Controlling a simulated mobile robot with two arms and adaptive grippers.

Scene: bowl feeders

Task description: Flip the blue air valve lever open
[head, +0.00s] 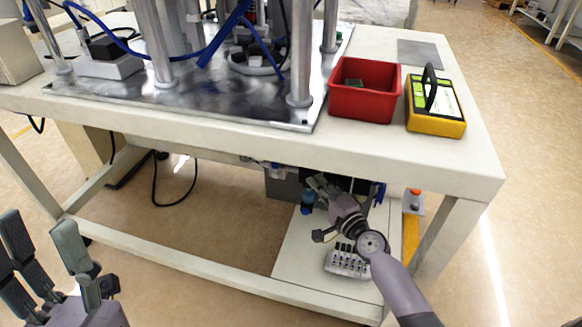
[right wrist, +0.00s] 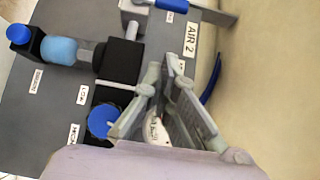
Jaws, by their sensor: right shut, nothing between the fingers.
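A blue lever-like handle (right wrist: 172,5) shows at the top edge of the right wrist view, beside a grey metal valve body (right wrist: 136,14) and near the "AIR 2" label (right wrist: 190,40); the picture cuts it off. My right gripper (right wrist: 163,72) is shut and empty in front of the grey panel, below that label and apart from the handle. In the head view my right gripper (head: 318,186) is under the table, at the air unit. My left gripper (head: 45,240) is open and empty at the lower left, away from the table.
The panel also carries a blue filter bowl (right wrist: 60,50), a black block (right wrist: 120,60) and a blue knob (right wrist: 102,120). A blue hose (right wrist: 211,82) passes behind my fingers. A red bin (head: 365,105) and a yellow device (head: 435,122) stand on the tabletop above my right arm.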

